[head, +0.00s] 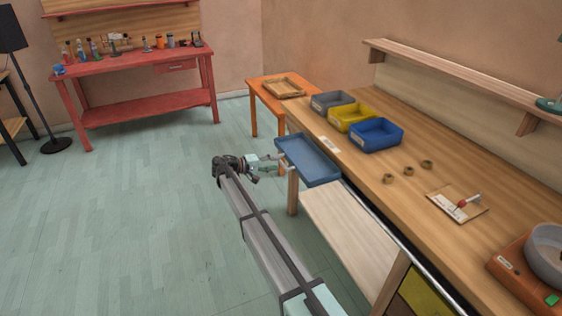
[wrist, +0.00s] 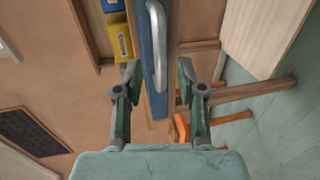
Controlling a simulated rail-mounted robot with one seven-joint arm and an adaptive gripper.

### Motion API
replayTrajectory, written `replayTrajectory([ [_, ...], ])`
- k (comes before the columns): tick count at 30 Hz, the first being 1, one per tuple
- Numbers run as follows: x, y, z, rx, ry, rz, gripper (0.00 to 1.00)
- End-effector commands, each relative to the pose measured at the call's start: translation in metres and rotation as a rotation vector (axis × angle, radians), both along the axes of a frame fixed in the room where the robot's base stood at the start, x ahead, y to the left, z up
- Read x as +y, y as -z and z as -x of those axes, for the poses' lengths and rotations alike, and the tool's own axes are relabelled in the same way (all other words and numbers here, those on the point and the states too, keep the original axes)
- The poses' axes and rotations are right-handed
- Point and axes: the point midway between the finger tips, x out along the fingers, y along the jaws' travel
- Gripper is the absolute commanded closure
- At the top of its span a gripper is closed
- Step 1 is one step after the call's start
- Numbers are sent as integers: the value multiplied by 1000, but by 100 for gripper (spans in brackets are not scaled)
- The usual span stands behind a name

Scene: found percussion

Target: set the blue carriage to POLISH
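The blue carriage, a shallow blue tray (head: 310,164), sits at the front edge of the wooden bench, near its far end. In the wrist view its blue front face (wrist: 159,95) and a pale bar handle (wrist: 158,45) show. My gripper (head: 284,160) is at the carriage's left, near side. In the wrist view my gripper (wrist: 158,72) is open, its two fingers apart on either side of the handle line; I cannot tell whether they touch anything. A small white label (head: 330,143) lies on the bench beside the carriage, its text too small to read.
Grey (head: 332,101), yellow (head: 351,117) and blue (head: 376,134) bins stand behind the carriage. A rail (head: 376,216) runs along the bench's front edge. Several brown rings (head: 408,171) and a board with a red-knobbed lever (head: 458,203) lie nearer.

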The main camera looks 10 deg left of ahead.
Motion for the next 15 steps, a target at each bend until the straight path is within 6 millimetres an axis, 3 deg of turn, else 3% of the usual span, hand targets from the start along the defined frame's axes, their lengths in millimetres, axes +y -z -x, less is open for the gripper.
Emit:
replayTrajectory([
  [6, -24, 5, -14, 0, 1, 0, 61],
  [15, -32, 8, -19, 0, -2, 0, 61],
])
